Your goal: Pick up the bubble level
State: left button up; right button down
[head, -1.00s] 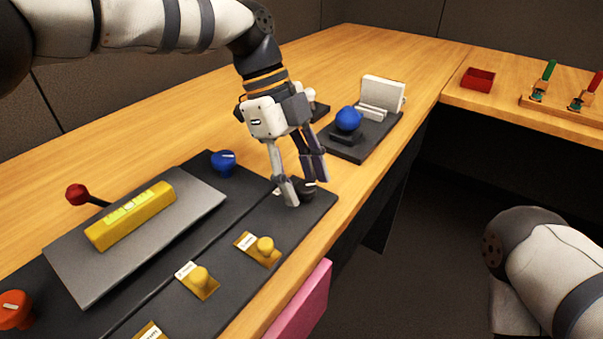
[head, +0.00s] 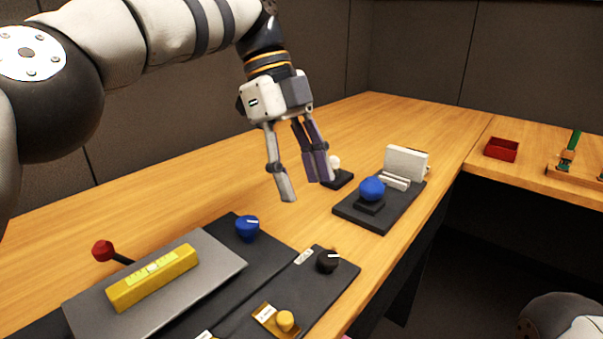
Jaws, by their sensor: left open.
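The bubble level (head: 153,277) is a yellow bar with pale yellow-green vials on top. It lies on a grey tilted plate (head: 218,266) at the lower left of the head view. My left gripper (head: 305,190) is open and empty, fingers pointing down. It hangs up and to the right of the level, in the picture above the black knob (head: 327,261) and well apart from the level. My right gripper is not in view; only a part of my right arm shows at the lower right edge.
A red ball-topped lever (head: 103,250) stands behind the plate and a blue knob (head: 247,228) near its right corner. A blue trackball (head: 371,188) stands on a dark base to the right.

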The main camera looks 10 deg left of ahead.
aim_at(124, 294)
jog(key=k+l, duration=0.15)
jog(key=k, duration=0.35)
jog(key=k+l, duration=0.15)
jog(key=k, duration=0.35)
